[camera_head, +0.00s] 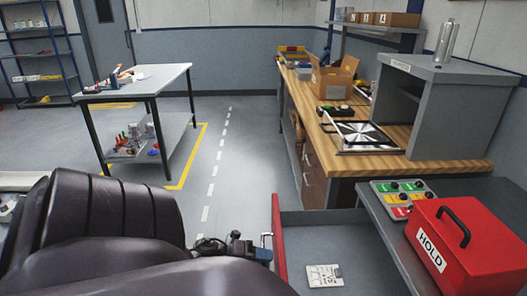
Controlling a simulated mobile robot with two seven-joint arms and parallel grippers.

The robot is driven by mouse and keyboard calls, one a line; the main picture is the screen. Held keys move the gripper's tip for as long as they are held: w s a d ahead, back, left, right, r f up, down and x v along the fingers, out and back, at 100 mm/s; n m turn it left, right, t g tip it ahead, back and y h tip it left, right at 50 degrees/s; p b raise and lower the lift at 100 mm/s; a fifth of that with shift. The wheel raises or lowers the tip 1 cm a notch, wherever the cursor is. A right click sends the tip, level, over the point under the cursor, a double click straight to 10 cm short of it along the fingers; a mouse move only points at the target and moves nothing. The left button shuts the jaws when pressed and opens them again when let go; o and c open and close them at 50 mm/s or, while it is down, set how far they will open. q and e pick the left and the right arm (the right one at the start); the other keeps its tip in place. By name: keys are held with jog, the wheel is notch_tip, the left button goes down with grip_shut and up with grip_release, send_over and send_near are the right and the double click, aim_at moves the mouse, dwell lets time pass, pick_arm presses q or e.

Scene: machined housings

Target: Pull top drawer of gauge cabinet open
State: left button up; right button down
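The gauge cabinet (372,203) stands at the lower right with a grey top. Its top drawer (278,240) is pulled out to the left, with a red front seen nearly edge-on and a grey inside. A small metal bar handle (266,238) sits on the outer side of that front. A flat white card-like item (324,275) lies on the drawer floor. My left gripper (262,253) is at the handle, its fingertips overlapping the handle's lower part in the picture. Whether the fingers are closed around it is too small to tell. My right gripper is out of view.
A red HOLD box (468,250) and a panel of coloured buttons (403,196) stand on the cabinet top. A wooden workbench (330,160) is behind it. A white-topped table (150,80) stands at the left back. The floor aisle (235,150) between is clear.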

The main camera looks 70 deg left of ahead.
pick_arm(q)
jog(key=v, duration=1)
jog(key=shift+s+a, duration=0.25)
jog(key=shift+s, duration=0.1)
